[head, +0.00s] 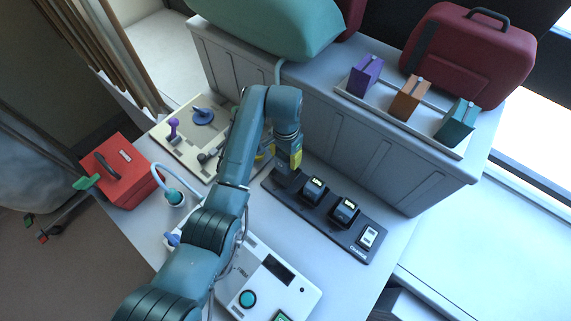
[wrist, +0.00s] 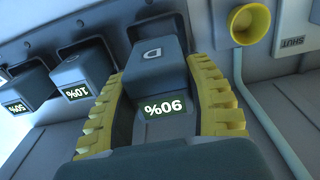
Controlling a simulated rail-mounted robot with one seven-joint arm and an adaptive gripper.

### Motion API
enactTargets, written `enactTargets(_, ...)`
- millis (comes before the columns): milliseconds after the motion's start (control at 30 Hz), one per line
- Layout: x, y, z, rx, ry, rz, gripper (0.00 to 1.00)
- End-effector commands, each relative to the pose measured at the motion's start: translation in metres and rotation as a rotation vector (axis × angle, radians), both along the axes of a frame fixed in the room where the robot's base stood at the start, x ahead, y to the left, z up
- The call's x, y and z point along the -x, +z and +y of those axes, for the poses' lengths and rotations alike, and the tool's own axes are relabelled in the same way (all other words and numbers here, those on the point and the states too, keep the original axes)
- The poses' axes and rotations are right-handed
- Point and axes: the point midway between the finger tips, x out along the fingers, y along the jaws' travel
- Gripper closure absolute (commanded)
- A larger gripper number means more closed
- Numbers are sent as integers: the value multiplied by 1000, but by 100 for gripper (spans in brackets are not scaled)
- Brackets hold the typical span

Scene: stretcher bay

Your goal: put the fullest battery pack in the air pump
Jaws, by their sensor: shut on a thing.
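My gripper (head: 288,165) is over the left end of the black charger (head: 318,214) in the head view. Two other packs, a middle one (head: 314,188) and a right one (head: 345,210), sit in the charger. Their wrist-view labels look like 10% (wrist: 76,92) and 50% (wrist: 15,107). A white unit (head: 309,292) with a dark recess and teal button, apparently the air pump, is partly behind my arm.
A tray with a purple, an orange and a teal block (head: 458,122) is on the raised grey cabinet (head: 350,150) behind the charger. A red box (head: 120,170) stands at the left. A beige board (head: 180,155) with knobs lies at back left. A pale hose (head: 163,170) curves beside it.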

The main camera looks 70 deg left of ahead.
Motion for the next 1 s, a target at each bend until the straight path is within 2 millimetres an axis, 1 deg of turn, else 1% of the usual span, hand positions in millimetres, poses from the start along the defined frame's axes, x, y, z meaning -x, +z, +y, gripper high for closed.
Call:
enactTargets(33, -1, 14, 1, -5, 0, -4, 89)
enactTargets(100, -1, 27, 1, -4, 0, -3, 89)
enactTargets(200, -1, 39, 1, -2, 0, -2, 89)
enactTargets(300, 0, 44, 1, -2, 0, -2, 89)
enactTargets(533, 0, 44, 1, -2, -18, -1, 89)
enactTargets(667, -2, 46, 3, -4, -101, -2, 89)
enactTargets(800, -8, 63, 12, -4, -215, -3, 89)
enactTargets(833, -9, 64, 13, -4, -243, -2, 89)
enactTargets(900, -1, 66, 15, -1, -292, -1, 89)
enactTargets(1000, 20, 66, 19, 1, -337, 1, 89)
